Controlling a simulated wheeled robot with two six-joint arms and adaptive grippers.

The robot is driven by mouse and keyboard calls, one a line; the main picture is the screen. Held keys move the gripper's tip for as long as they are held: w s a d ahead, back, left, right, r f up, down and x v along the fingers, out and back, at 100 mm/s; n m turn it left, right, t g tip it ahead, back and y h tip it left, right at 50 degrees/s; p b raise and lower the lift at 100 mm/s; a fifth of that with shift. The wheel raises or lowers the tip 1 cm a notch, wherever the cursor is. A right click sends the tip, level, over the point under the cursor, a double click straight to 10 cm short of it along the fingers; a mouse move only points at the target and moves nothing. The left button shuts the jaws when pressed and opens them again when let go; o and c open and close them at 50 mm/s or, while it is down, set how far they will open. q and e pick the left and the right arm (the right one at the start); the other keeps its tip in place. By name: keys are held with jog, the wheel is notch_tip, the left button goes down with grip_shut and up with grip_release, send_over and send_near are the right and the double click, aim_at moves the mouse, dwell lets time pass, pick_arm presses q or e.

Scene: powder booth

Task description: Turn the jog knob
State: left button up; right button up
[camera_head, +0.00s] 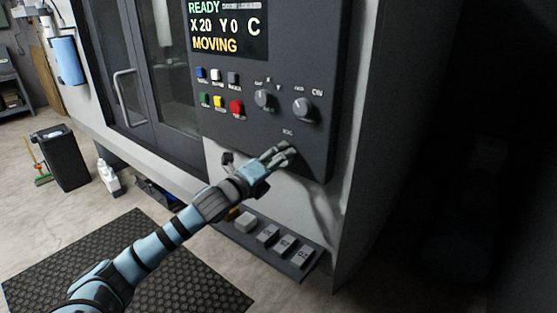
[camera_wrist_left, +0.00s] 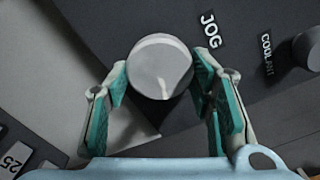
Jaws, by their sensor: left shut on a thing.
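The round grey jog knob (camera_wrist_left: 161,66) sits under the JOG label in the left wrist view, on the dark control panel (camera_head: 318,60). My left gripper (camera_head: 284,153) is at the panel's lower edge in the head view and hides the knob there. In the left wrist view the left gripper's (camera_wrist_left: 160,78) teal-padded fingers stand on either side of the knob, shut on it. A pale mark shows on the knob's face. The panel screen (camera_head: 228,28) reads READY, X 20 Y 0 C and MOVING. My right gripper is not in view.
Two other knobs (camera_head: 264,99) (camera_head: 303,108) and several coloured buttons (camera_head: 219,102) sit above the gripper. A shelf with several numbered blocks (camera_head: 268,234) juts out below. A door handle (camera_head: 126,98) is to the left. A black mat (camera_head: 128,265) covers the floor.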

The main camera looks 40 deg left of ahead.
pick_arm(q)
jog(key=shift+f+m, duration=0.15)
jog(key=shift+m, duration=1.95)
jog(key=o, duration=1.1)
jog(key=shift+o, duration=0.3)
